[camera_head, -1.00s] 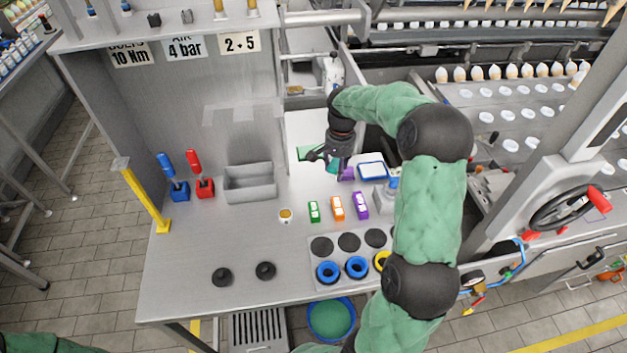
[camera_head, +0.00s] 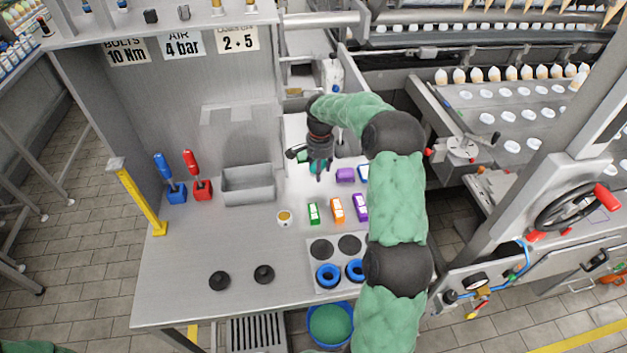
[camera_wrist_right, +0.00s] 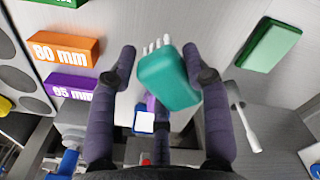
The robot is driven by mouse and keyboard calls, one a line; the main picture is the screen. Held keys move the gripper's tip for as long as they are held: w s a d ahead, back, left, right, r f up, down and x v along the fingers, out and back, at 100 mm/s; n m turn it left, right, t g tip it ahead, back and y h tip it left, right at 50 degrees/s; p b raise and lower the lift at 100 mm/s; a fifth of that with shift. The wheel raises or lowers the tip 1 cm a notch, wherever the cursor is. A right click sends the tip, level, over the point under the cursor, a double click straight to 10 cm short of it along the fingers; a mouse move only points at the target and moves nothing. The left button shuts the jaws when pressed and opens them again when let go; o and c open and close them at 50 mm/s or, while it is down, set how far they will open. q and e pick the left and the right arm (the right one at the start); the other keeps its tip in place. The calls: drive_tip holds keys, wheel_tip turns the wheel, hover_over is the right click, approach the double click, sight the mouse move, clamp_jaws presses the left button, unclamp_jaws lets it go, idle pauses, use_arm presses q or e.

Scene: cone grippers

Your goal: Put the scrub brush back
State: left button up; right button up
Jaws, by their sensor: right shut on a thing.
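The scrub brush (camera_wrist_right: 168,80) is a teal block with white bristles at one end. In the right wrist view it sits between the two fingers of my right gripper (camera_wrist_right: 159,60), which is shut on it. In the head view the right gripper (camera_head: 319,170) points down over the white back part of the bench, and only a little teal of the brush (camera_head: 315,168) shows beneath it. I cannot tell whether the brush touches the bench. My left gripper is out of view. No marked place for the brush is clearly visible.
A green block (camera_head: 303,156) lies left of the gripper and a purple block (camera_head: 345,175) right of it. Green, orange and purple labelled boxes (camera_head: 337,210) stand in front, with a small cup (camera_head: 284,218). A grey bin (camera_head: 248,185) is left.

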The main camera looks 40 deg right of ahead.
sight(313, 184)
drive_tip(key=shift+w+a+f, duration=0.25)
drive_tip(key=shift+w+f, duration=0.15)
drive_tip(key=shift+f, duration=0.15)
drive_tip(key=shift+w+a+f, duration=0.2)
drive_tip(key=shift+w+f, duration=0.15)
drive_tip(key=shift+f, duration=0.15)
wheel_tip(313, 184, down, 3)
drive_tip(key=shift+w+f+b, duration=0.1)
drive_tip(key=shift+f+b, duration=0.1)
drive_tip(key=shift+b, duration=0.55)
drive_tip(key=shift+r, duration=0.1)
drive_tip(key=o, duration=1.2)
wheel_tip(313, 184, up, 12)
drive_tip(key=p, duration=0.3)
